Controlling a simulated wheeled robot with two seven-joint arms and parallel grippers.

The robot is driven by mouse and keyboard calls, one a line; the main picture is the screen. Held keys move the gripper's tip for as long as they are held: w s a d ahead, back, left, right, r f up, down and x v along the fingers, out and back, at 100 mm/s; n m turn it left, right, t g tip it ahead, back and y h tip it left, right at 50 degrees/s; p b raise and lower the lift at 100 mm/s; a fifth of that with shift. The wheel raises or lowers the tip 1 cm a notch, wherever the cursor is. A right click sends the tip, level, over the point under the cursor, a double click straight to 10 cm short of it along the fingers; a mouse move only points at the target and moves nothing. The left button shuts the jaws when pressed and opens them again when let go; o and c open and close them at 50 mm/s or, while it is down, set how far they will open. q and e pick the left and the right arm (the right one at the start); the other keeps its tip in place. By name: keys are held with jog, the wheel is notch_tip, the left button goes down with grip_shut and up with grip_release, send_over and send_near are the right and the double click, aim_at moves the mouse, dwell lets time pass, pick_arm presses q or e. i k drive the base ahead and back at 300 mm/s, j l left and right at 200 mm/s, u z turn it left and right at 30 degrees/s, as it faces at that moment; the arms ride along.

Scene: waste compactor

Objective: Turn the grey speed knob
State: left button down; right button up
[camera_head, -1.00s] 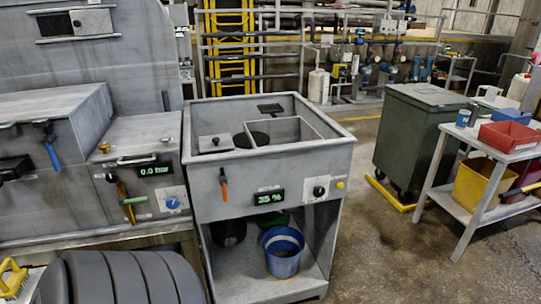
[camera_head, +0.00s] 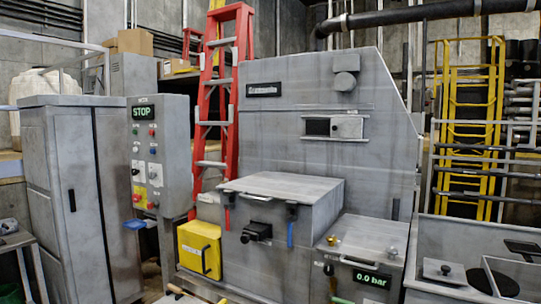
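A grey control box (camera_head: 160,145) stands upright at the left of the head view. Its small display (camera_head: 144,113) reads STOP in green. Below the display are small coloured buttons and light plates with small rotary controls (camera_head: 154,173). These are too small to tell which one is the grey speed knob or where it points. A red button (camera_head: 137,198) sits low on the box. Neither of my grippers shows in the head view.
A tall grey cabinet (camera_head: 75,195) stands left of the control box. Right of it are a red ladder (camera_head: 212,120), a yellow case (camera_head: 200,250) and the large grey compactor (camera_head: 310,150). A 0.0 bar display (camera_head: 371,280) and a grey sink unit (camera_head: 450,240) are at lower right.

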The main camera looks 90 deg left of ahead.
aim_at(151, 175)
jog(key=u, duration=3.55)
